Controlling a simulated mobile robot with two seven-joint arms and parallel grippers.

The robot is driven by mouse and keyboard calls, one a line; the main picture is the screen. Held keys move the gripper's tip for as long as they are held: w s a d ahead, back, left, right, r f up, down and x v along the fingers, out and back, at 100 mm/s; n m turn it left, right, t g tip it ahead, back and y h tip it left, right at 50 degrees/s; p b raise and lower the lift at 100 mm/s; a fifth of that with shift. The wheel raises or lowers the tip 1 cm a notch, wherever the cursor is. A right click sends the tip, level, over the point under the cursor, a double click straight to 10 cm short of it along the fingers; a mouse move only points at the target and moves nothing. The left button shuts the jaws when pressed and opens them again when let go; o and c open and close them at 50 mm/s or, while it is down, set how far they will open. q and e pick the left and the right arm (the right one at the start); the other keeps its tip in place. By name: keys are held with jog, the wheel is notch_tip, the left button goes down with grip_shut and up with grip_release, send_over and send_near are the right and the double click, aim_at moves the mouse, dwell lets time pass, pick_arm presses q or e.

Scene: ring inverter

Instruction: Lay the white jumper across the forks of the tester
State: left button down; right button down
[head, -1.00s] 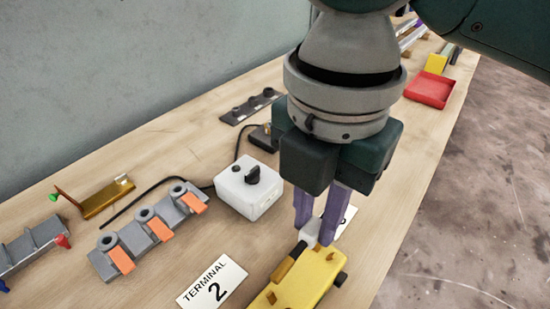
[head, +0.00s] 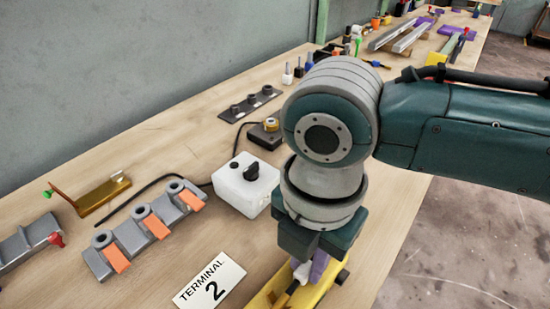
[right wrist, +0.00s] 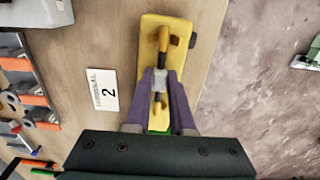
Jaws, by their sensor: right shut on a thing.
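The yellow tester (head: 318,292) lies at the bottom of the head view, partly hidden under my right arm. It shows more fully in the right wrist view (right wrist: 149,50), with dark parts along its middle. My right gripper (head: 311,274) has purple fingers and is shut on the white jumper (head: 300,272), over the tester. In the right wrist view the fingertips (right wrist: 163,76) close around the small pale middle of the jumper, with dark lengths showing on both sides. I cannot tell whether the jumper touches the forks. My left gripper is not in view.
A white box with a black knob (head: 246,184) and the "TERMINAL 2" card (head: 210,281) are left of the tester. A grey block with orange levers (head: 130,240) stands farther left. The bench edge drops to the floor on the right.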

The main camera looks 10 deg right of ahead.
aim_at(306, 266)
jog(key=shift+f, duration=0.2)
jog(key=c, duration=0.8)
grip_release()
notch_tip(306, 266, up, 11)
jog(key=p, duration=0.2)
jog(key=s+a+m+t+y, duration=0.2)
jog(key=s+a+m+y, duration=0.25)
jog(key=m, duration=0.45)
jog(key=s+d+f+m+h, duration=0.1)
jog(key=s+d+m, duration=0.1)
jog(key=d+m, duration=0.2)
jog(key=s+d+m+t+h, duration=0.1)
jog(key=s+d+m+h, duration=0.1)
jog(key=d+m, duration=0.3)
jog(key=s+d+f+m+h, duration=0.1)
jog(key=s+d+m, duration=0.2)
jog(key=d+m, duration=0.2)
jog(key=shift+s+f+m+t, duration=0.3)
jog(key=shift+s+f, duration=0.05)
